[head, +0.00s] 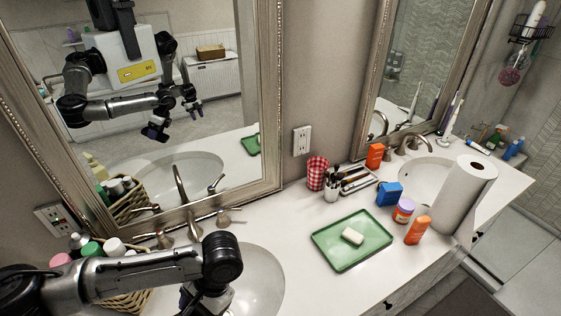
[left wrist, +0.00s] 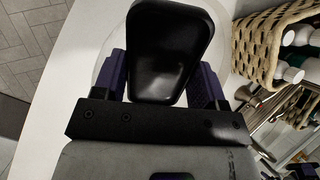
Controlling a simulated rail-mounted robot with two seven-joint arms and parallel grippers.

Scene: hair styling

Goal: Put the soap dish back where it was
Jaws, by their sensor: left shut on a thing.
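The black soap dish (left wrist: 165,45), a shallow dark piece with rounded corners, sits between the purple fingers of my left gripper (left wrist: 160,78) in the left wrist view. The gripper is shut on it, over the white counter and near the left sink. In the head view my left arm reaches in from the left to the left sink (head: 262,280), and its gripper (head: 205,303) is partly cut off at the bottom edge. The held dish cannot be made out there. A white soap bar (head: 352,236) lies on a green tray (head: 375,247). My right gripper is not directly in view.
A wicker basket (left wrist: 257,45) with bottles stands close beside the held dish. A faucet (head: 193,218) rises behind the left sink. A red checkered cup (head: 317,172), blue box (head: 389,193), orange bottle (head: 417,230) and paper roll (head: 464,195) stand right.

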